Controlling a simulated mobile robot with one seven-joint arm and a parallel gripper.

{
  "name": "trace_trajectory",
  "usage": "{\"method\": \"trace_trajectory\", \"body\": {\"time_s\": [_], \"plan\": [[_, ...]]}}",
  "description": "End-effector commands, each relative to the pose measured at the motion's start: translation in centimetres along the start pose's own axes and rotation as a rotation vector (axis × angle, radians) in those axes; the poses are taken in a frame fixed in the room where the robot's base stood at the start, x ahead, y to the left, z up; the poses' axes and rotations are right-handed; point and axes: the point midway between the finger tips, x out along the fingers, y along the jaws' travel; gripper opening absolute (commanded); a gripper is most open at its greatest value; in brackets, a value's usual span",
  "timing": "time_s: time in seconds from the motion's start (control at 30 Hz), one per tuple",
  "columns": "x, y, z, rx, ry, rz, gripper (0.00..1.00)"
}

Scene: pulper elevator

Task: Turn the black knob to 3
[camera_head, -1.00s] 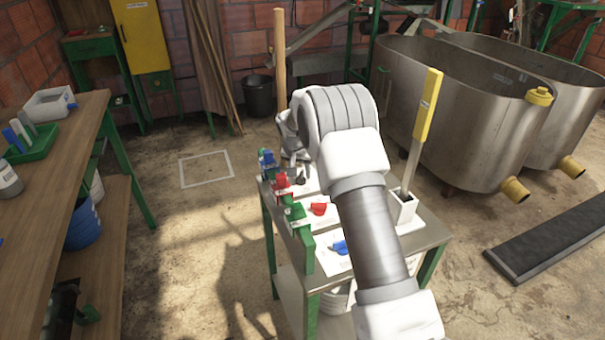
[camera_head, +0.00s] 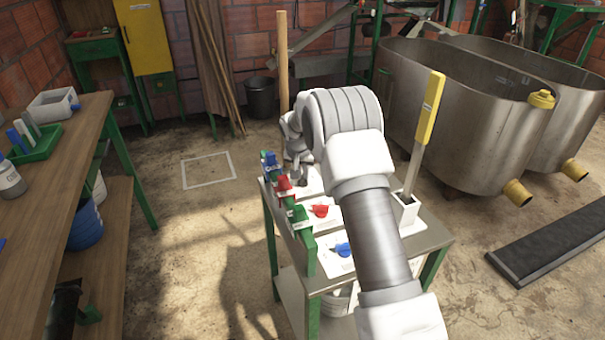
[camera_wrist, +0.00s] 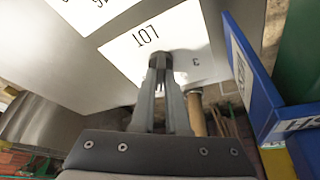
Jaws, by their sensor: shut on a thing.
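The black knob (camera_wrist: 160,57) stands on a white card (camera_wrist: 172,40) marked "LOT" and "3", upside down in the wrist view. My gripper (camera_wrist: 161,68) is shut on the knob, its two fingers close together around it. The fingers cover much of the knob, and I cannot tell which mark it points to. The "3" is right of the knob in the wrist view. In the head view my gripper (camera_head: 300,178) is low at the back of the small green-legged table (camera_head: 420,241), and the knob is hidden there.
A red knob (camera_head: 320,210) and a blue knob (camera_head: 342,249) sit on nearer cards. Blue, red and green upright plates line the table's left edge; the blue plate (camera_wrist: 258,88) is close right of my fingers. A yellow-handled paddle (camera_head: 429,110) stands in a holder at right.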

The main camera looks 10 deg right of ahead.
Motion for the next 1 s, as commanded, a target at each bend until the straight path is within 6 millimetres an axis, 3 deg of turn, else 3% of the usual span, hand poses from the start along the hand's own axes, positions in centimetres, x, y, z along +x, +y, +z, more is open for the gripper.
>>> {"method": "trace_trajectory", "body": {"time_s": [0.27,1.0], "plan": [[-0.17,0.21,-0.15,-0.132,0.001,-0.059,0.0],[-0.03,0.53,-0.39,-0.77,0.003,-0.324,0.0]]}}
